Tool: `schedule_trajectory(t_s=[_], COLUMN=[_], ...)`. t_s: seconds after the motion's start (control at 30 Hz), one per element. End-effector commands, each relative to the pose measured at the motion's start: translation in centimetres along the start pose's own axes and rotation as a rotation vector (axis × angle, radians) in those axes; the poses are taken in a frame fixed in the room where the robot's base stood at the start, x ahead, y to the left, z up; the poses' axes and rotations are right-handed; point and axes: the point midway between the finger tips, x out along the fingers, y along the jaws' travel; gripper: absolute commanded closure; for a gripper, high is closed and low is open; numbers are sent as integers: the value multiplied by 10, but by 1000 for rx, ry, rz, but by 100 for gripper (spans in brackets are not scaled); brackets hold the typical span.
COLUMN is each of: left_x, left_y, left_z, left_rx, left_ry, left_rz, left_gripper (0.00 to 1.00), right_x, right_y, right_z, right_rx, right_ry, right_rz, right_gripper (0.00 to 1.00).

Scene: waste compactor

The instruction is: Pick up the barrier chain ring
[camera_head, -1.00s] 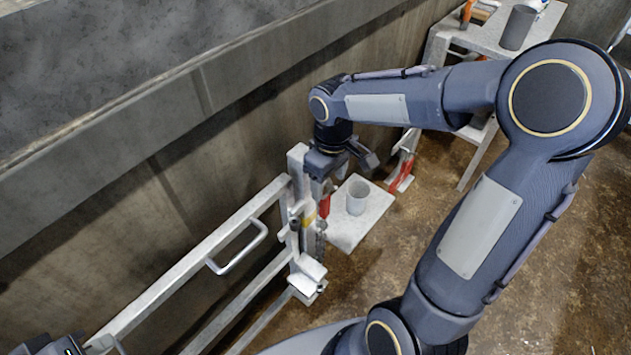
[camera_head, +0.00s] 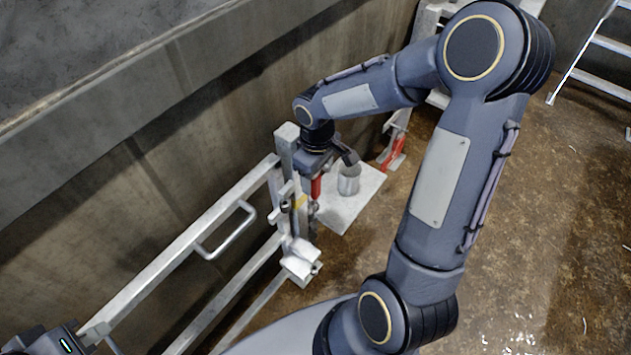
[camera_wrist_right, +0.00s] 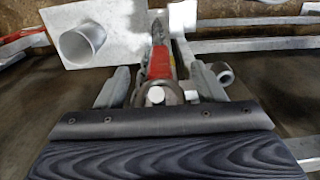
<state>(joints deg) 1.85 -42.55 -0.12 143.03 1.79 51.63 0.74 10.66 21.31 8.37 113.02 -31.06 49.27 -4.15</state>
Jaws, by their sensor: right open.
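My right gripper (camera_head: 330,163) is beside the top of the barrier post (camera_head: 287,150), pointing down over a red part (camera_head: 316,188). In the right wrist view its two fingers (camera_wrist_right: 160,86) are apart. The red part (camera_wrist_right: 160,62) stands between them, with a grey metal ring-like piece (camera_wrist_right: 174,94) at its near end. I cannot tell whether this is the barrier chain ring or whether the fingers touch it. Another small round metal piece (camera_wrist_right: 222,72) lies just right of the right finger. My left gripper (camera_head: 55,342) is partly in view at the bottom left; its fingers are unclear.
The barrier rails (camera_head: 205,222) with a bent handle (camera_head: 228,232) run along the concrete wall (camera_head: 190,130). A ladder (camera_head: 590,50) stands at the far right. The wet floor at right is open.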

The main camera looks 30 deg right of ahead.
Motion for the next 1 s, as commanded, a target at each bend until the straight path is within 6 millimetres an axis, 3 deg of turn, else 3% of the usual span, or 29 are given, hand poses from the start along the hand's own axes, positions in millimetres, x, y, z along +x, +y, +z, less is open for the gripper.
schedule_trajectory(t_s=[0.07,0.43,0.77,1.0], left_x=[0,0,-1,-6], left_y=[0,0,0,3], left_z=[0,0,0,-3], left_rx=[0,0,0,0], left_ry=[0,0,0,0], left_rz=[0,0,0,0], left_gripper=[100,100,100,100], right_x=[0,-1,-5,-32], right_y=[0,0,0,1], right_z=[0,0,-1,-1], right_rx=[0,0,0,1], right_ry=[0,1,3,6], right_rz=[0,0,2,4], right_gripper=[40,89,89,89])
